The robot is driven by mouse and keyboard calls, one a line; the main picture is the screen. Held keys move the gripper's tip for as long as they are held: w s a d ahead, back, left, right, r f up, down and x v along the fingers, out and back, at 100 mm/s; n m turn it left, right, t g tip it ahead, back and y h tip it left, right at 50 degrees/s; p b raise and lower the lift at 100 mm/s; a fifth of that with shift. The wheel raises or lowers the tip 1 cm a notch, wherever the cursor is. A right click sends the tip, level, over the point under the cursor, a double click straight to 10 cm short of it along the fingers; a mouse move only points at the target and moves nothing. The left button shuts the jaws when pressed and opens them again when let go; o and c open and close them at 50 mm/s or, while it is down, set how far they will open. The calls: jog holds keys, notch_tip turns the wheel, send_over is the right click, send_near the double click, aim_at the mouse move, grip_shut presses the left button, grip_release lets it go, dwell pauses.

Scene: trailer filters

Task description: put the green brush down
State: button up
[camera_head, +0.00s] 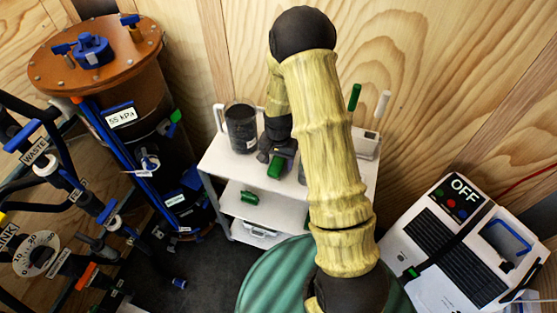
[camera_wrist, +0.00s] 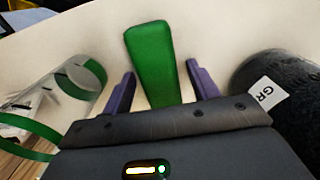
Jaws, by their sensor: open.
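The green brush (camera_wrist: 150,48) shows in the wrist view as a flat green handle over the pale shelf top. It lies between the two purple fingers of my gripper (camera_wrist: 160,70), with a gap visible on each side. My gripper is open. In the head view my gripper (camera_head: 280,150) is low over the white cart's top (camera_head: 225,165), and a green end of the brush (camera_head: 276,167) shows just below it. The rest of the brush is hidden by my gripper and arm. I cannot tell whether it rests fully on the surface.
A dark jug (camera_head: 242,130) stands left of my gripper. A dark labelled container (camera_wrist: 275,85) is close on the right in the wrist view. A green-handled tool (camera_head: 354,97) and a white-handled one (camera_head: 381,105) stand upright at the back right. A green item (camera_head: 249,197) lies on the lower shelf.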

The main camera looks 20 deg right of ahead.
aim_at(278, 160)
notch_tip(278, 160, up, 12)
jog(key=shift+b, duration=0.45)
jog(key=shift+r, duration=0.1)
dwell(0.3)
jog(key=s+r+n+t, duration=0.1)
jog(key=s+r+n, duration=0.2)
jog(key=s, duration=0.4)
jog(key=s+r+n+t, duration=0.1)
jog(key=s+r+n, duration=0.2)
jog(key=s, duration=0.5)
jog(key=shift+s+r+n+t, duration=0.15)
jog(key=shift+r+n+t, duration=0.2)
jog(key=shift+r, duration=0.4)
jog(key=p+v, duration=0.2)
jog(key=w+p+v, duration=0.1)
jog(key=p+v, duration=0.1)
jog(key=shift+r, duration=0.3)
